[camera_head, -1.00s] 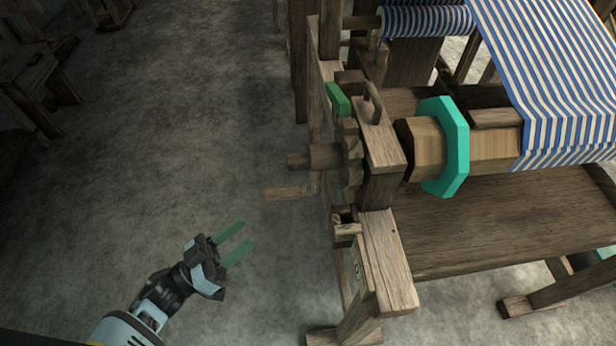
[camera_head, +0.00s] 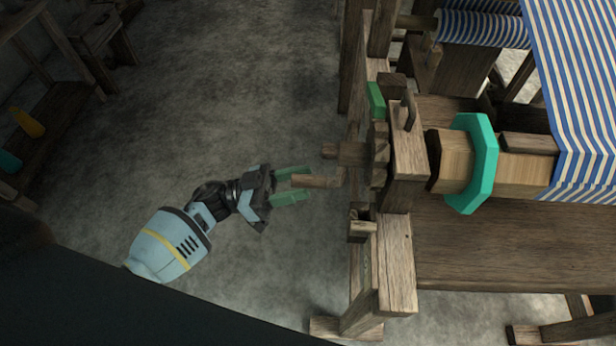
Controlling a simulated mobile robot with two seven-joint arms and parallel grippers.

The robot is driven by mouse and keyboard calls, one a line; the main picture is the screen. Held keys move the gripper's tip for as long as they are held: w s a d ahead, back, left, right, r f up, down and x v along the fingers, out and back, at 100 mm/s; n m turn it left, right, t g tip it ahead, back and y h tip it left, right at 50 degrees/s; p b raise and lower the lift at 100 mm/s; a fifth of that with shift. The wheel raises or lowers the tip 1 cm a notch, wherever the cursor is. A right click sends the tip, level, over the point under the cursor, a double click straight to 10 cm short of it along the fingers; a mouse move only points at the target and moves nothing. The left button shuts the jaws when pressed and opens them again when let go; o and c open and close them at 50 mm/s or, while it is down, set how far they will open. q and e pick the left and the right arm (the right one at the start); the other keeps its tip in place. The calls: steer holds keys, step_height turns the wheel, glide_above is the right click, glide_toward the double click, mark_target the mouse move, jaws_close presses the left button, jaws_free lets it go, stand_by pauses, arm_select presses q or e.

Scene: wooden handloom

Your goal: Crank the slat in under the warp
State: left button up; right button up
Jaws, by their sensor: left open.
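The striped blue and white warp (camera_head: 580,90) runs down over the octagonal wooden beam (camera_head: 455,160) at the right. A flat wooden slat (camera_head: 527,143) lies on the beam at the edge of the stripes. My right gripper is not in view.
A teal octagonal flange (camera_head: 483,165) rings the beam. A green piece (camera_head: 375,98) sits on the loom post (camera_head: 408,150). The loom's lower frame (camera_head: 395,265) stands right of my gripper. The floor (camera_head: 230,90) to the left is clear. A shelf (camera_head: 50,135) stands far left.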

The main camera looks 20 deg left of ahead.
arm_select(q)
steer(key=shift+x, duration=1.35)
steer(key=shift+c, duration=0.5)
jaws_close()
